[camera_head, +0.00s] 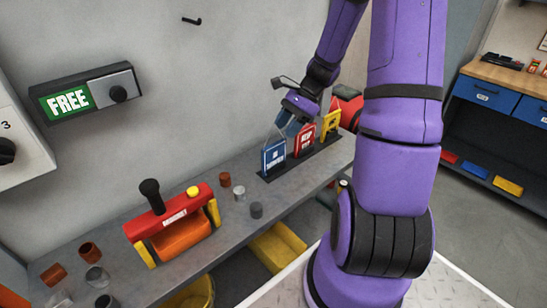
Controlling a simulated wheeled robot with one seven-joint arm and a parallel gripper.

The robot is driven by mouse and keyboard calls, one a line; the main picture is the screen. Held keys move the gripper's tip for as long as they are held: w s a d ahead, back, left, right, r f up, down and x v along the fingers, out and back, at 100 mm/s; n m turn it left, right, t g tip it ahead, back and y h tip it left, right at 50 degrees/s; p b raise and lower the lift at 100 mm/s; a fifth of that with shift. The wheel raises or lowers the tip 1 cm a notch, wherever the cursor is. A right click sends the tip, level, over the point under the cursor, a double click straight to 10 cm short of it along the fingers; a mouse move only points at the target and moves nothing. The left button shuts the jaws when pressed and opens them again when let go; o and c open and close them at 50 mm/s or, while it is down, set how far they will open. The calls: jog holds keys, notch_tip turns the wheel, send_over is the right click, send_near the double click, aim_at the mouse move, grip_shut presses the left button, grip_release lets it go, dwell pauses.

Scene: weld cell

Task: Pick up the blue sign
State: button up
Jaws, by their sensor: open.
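The blue sign (273,156) stands upright in a dark rack (298,160) on the grey bench, at the left end of a row. A red sign (305,140) stands to its right, and a yellow sign (331,124) stands at the far right end. My gripper (284,128) is at the end of my purple arm, just above and behind the blue and red signs. It is open, with its fingers pointing down. Its fingertips are small and partly hidden by the signs, so I cannot tell whether they touch the blue sign.
A box marked FREE (88,93) is on the wall. A red object (346,105) lies behind the yellow sign. Blue drawers (487,95) stand at right.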

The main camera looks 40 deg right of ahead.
aim_at(277, 142)
jog(key=shift+x, duration=2.5)
jog(key=shift+w, duration=0.15)
grip_shut()
